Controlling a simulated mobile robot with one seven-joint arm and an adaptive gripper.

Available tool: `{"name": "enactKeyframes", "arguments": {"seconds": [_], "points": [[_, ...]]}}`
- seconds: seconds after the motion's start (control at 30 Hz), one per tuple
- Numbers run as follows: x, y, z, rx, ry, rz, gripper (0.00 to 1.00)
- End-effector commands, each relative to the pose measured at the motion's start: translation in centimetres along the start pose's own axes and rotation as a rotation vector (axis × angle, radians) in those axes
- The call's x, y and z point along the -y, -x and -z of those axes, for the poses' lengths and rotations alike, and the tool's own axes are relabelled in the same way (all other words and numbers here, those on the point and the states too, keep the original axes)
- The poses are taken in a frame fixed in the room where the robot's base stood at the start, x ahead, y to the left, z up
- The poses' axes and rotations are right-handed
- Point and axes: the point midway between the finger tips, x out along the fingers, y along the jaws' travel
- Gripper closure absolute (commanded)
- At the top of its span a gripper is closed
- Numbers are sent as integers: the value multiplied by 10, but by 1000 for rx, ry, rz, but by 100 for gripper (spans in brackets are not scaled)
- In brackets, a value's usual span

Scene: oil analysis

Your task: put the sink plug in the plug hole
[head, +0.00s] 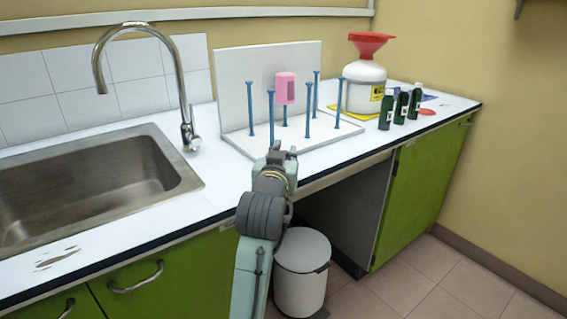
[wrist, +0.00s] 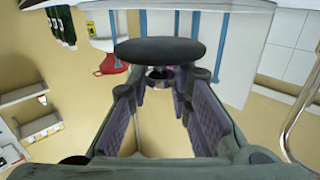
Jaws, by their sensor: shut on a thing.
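My gripper (head: 282,152) is over the front edge of the worktop, in front of the peg rack and right of the sink. In the wrist view my gripper (wrist: 160,80) is shut on a dark round disc, the sink plug (wrist: 160,50), at its fingertips. The plug is hard to make out in the head view. The steel sink (head: 85,190) is at the left, apart from my gripper. Its plug hole does not show in either view.
A curved tap (head: 187,125) stands at the sink's back right. A white rack (head: 233,85) with blue pegs holds a pink cup (head: 285,88). A white container (head: 363,92) with a red funnel and green bottles (head: 401,107) stand right. A white bin (head: 301,275) is below.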

Motion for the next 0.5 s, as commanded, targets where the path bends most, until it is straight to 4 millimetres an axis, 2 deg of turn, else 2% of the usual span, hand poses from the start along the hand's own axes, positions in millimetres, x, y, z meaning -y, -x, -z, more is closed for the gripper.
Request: {"name": "enactKeyframes", "arguments": {"seconds": [0.07,0.3,0.5], "points": [[3,-2,-2,0,1,1,100],[3,-3,-33,2,2,1,100],[2,-4,-35,-1,-1,0,100]]}}
